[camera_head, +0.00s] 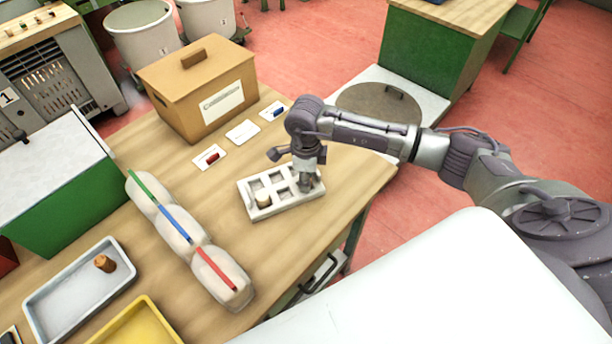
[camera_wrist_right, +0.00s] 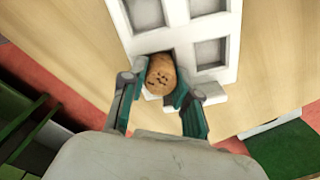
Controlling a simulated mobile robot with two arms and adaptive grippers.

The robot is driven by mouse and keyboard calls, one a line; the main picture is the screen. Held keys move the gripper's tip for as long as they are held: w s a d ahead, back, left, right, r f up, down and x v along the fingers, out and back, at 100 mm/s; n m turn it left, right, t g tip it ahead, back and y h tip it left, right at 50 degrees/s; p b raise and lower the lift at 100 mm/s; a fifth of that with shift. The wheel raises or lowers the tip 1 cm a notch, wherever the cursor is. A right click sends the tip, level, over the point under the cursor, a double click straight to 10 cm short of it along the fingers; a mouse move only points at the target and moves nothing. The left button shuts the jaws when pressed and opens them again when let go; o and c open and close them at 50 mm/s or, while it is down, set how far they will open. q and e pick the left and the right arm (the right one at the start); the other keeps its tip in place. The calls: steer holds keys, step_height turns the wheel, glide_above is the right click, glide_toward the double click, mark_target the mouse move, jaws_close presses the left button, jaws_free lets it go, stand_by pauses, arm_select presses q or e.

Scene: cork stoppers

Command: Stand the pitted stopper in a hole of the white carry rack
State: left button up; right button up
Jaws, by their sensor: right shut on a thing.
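The white carry rack (camera_head: 284,206) lies on the wooden table, with a pale stopper (camera_head: 263,199) in its left front hole. My right gripper (camera_head: 308,184) is over the rack's right end and hides part of it. In the right wrist view, the gripper (camera_wrist_right: 160,88) is shut on the brown pitted stopper (camera_wrist_right: 161,73), whose end shows dark pits. The stopper is at a corner hole of the rack (camera_wrist_right: 174,36); how deep it sits in the hole cannot be told. The gripper hides it in the head view. My left gripper is not in view.
A brown stopper (camera_head: 105,263) stands in the grey tray (camera_head: 62,318) at the lower left. A yellow tray (camera_head: 140,325) is beside it. Pale bags with coloured clips (camera_head: 178,232) lie left of the rack. A lidded brown box (camera_head: 200,90) and small cards (camera_head: 242,131) are behind.

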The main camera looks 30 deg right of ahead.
steer(key=shift+f, duration=0.2)
steer(key=o, duration=0.4)
steer(key=shift+o, duration=0.2)
steer(key=shift+r, duration=0.1)
steer(key=shift+r, duration=0.25)
steer(key=shift+w+r, duration=0.1)
steer(key=shift+r, duration=0.3)
step_height(320, 180, up, 11)
steer(key=b, duration=0.2)
steer(key=shift+b, duration=0.35)
